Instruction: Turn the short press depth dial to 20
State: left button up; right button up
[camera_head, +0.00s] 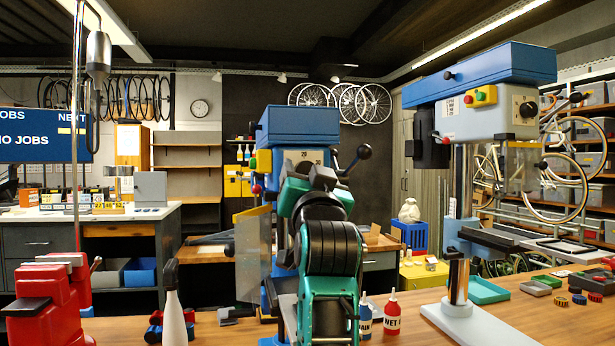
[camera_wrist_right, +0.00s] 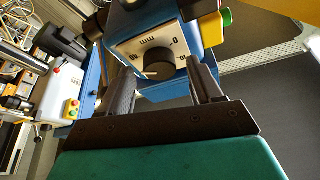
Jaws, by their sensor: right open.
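The short press (camera_head: 297,125) is the blue machine in the middle of the head view. Its pale front plate shows the number 20 near the top, with the lower part hidden behind my right arm. My left gripper is not in view.
A taller press (camera_head: 485,110) with its own dial stands at right. A red vise (camera_head: 45,305), a white bottle (camera_head: 175,315) and a red bottle (camera_head: 392,315) stand on the wooden bench. A black-knobbed lever (camera_head: 363,153) sticks out right of the short press head.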

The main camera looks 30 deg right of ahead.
jog(key=c, duration=1)
jog(key=shift+c, duration=0.2)
jog(key=shift+n, duration=0.4)
